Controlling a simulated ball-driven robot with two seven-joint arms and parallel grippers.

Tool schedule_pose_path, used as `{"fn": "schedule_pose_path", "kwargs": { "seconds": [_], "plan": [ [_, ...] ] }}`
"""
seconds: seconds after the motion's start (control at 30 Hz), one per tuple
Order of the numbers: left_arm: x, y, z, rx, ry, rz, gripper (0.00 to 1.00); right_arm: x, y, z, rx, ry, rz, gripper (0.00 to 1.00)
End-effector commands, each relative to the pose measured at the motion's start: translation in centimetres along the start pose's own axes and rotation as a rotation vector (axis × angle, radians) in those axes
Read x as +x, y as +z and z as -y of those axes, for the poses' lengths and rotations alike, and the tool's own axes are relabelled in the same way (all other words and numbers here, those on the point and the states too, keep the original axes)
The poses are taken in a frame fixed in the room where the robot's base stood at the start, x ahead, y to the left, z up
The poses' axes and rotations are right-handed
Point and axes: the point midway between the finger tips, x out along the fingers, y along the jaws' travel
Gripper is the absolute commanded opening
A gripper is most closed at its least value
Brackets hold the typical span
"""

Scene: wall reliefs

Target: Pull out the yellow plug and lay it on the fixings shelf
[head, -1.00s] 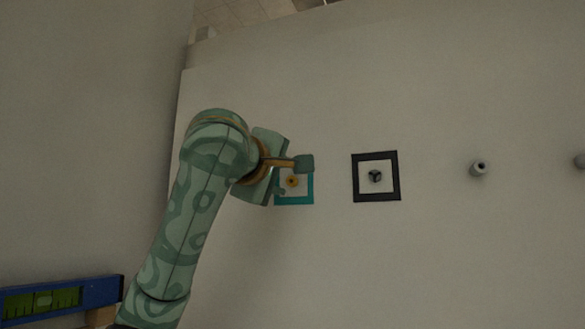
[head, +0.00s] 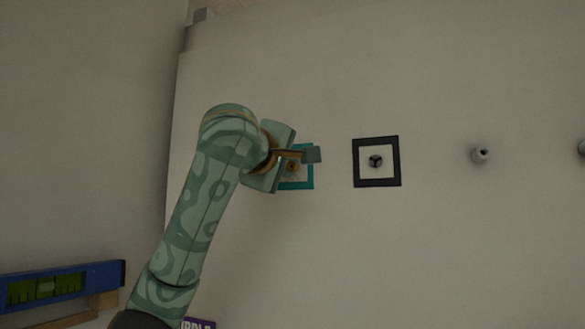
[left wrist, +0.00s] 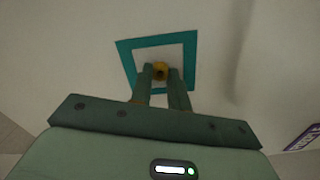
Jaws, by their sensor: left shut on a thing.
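The yellow plug (head: 292,167) shows inside a teal square frame (head: 308,180) on the pale wall panel. In the left wrist view the plug (left wrist: 160,70) sits between my two fingertips, with the teal frame (left wrist: 190,70) around it. My left gripper (left wrist: 160,76) is shut on the plug. In the head view the left gripper (head: 294,167) partly covers the frame. I cannot tell whether the plug has shifted out of its socket. My right gripper is not in view. No shelf clearly marked for fixings can be made out.
A dark square frame (head: 393,164) with a dark round fitting (head: 376,161) is right of the teal frame. A grey peg (head: 480,155) stands out farther right. A blue level (head: 65,285) lies on a wooden ledge (head: 100,304) at lower left. A purple label (head: 200,323) shows at the bottom.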

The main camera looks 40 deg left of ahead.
Motion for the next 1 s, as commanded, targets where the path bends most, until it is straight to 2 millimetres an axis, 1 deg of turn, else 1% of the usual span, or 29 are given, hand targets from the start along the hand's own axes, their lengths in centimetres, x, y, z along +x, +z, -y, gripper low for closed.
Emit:
{"fn": "schedule_pose_path", "kwargs": {
  "seconds": [0.23,1.0],
  "plan": [
    [-0.1,0.1,0.1,0.001,-0.001,0.001,0.0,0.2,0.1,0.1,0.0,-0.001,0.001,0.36],
    [-2.0,0.1,0.1,0.002,-0.001,0.003,0.0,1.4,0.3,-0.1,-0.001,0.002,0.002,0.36]
  ]
}}
